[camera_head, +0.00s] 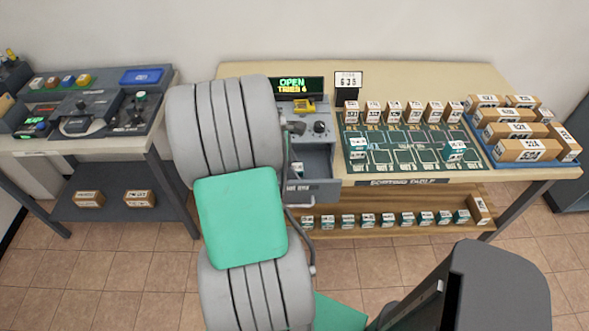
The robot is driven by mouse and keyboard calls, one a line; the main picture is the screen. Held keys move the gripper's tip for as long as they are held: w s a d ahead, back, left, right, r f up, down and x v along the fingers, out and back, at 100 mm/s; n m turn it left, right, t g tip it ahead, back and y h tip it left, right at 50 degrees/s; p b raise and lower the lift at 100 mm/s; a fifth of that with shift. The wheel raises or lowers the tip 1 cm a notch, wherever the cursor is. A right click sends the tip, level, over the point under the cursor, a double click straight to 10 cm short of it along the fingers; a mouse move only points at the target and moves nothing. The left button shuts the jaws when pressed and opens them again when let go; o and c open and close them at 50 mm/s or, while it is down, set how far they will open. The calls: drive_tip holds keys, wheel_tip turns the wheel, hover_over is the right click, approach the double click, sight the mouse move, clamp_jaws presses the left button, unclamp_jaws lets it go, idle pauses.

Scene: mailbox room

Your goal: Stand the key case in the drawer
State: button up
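The grey drawer (322,188) stands pulled open below the grey control unit (325,112) on the table. A small yellow object (304,105) rests on top of the unit, under the lit sign. I cannot tell which item is the key case. My grey and green arm stands in front of the drawer's left side. My gripper is not visible; the arm hides what lies behind it.
A green sorting board (400,160) bears cartons and two small teal boxes. A blue tray (492,157) holds several cartons at the right. A low wooden shelf (400,231) holds a row of small boxes. A second table (150,142) with devices stands at the left.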

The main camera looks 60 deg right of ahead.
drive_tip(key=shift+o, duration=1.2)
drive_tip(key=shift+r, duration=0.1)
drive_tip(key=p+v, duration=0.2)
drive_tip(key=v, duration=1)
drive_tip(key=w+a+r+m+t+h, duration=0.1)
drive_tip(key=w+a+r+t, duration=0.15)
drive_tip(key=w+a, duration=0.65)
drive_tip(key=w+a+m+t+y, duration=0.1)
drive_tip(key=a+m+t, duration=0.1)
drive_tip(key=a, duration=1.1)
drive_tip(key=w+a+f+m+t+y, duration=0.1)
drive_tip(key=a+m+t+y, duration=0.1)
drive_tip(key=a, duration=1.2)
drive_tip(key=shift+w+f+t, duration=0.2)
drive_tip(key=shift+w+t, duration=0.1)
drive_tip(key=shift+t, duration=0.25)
